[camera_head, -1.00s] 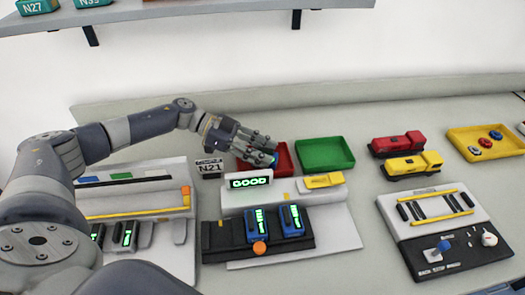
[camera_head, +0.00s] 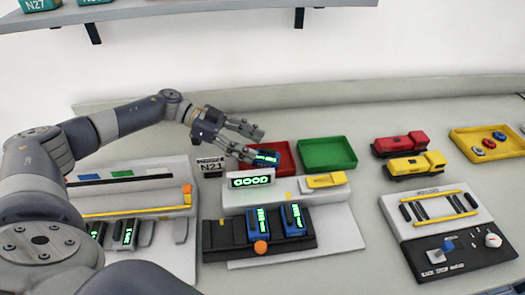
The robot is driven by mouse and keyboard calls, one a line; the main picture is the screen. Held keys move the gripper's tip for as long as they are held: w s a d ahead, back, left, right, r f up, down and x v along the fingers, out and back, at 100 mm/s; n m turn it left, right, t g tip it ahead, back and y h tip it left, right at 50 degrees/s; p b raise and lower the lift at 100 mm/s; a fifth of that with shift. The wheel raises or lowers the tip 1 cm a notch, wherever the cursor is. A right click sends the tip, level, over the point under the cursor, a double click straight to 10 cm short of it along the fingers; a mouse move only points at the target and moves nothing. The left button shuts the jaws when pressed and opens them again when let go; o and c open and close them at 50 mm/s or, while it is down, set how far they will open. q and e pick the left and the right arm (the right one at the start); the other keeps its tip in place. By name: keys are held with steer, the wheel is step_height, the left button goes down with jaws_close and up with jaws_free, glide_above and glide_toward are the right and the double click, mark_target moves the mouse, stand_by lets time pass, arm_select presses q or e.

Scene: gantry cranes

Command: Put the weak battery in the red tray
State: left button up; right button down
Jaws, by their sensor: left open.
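The red tray (camera_head: 284,151) stands at the back middle of the bench. A blue battery (camera_head: 266,158) with a green lit display is at the red tray, just beyond my left fingertips; it looks to lie inside, tilted. My left gripper (camera_head: 255,143) is open above the tray's left part, its fingers hiding some of it. Two more blue batteries (camera_head: 257,222) (camera_head: 292,217) sit in the dark slots of the tester, whose sign (camera_head: 251,180) reads GOOD. My right gripper is not in view.
A green tray (camera_head: 327,154) stands right of the red one. An N21 block (camera_head: 210,167) stands left of it. Red (camera_head: 400,144) and yellow (camera_head: 415,165) toy vehicles, a yellow tray (camera_head: 463,140) and a control panel (camera_head: 455,250) are at right.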

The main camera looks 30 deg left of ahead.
arm_select(q)
steer(key=b+v, duration=0.1)
steer(key=v, duration=0.6)
steer(key=shift+s+a+r, duration=0.1)
steer(key=shift+a+r, duration=0.05)
steer(key=shift+a, duration=0.15)
